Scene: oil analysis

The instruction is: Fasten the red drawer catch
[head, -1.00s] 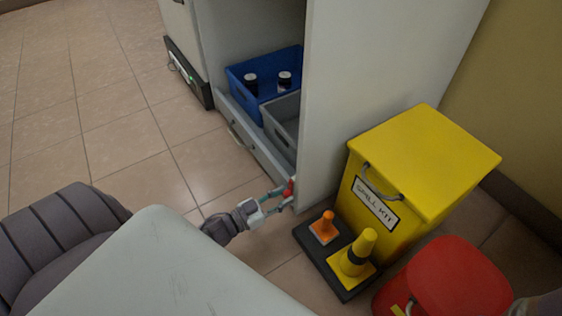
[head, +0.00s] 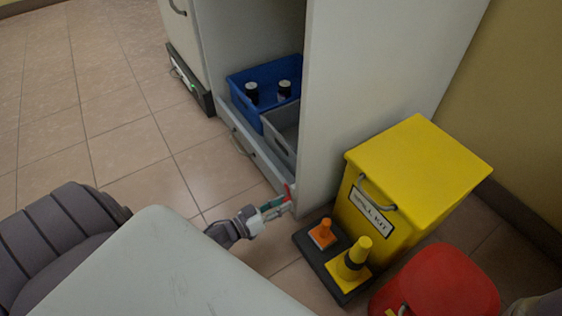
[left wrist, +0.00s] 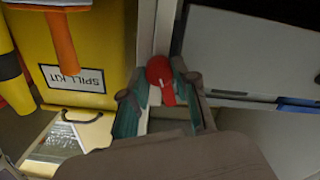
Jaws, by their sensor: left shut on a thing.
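The red drawer catch (head: 288,190) is at the right end of the low drawer (head: 258,160), beside the cabinet's side panel. It also shows in the left wrist view (left wrist: 160,74) as a red rounded lever between my fingers. My left gripper (head: 279,205) reaches it from the left and is shut on it. In the left wrist view my left gripper's teal-padded fingers (left wrist: 158,98) lie on either side of the catch. The drawer front looks close to the cabinet; the catch's exact seating is partly hidden by the fingers. My right gripper is not in view.
A blue crate (head: 244,90) with dark bottles and a grey bin (head: 281,136) sit inside the cabinet. A yellow spill kit box (head: 415,165), small cones on a black base (head: 318,268) and a red-lidded container (head: 440,285) stand close at right. Floor at left is clear.

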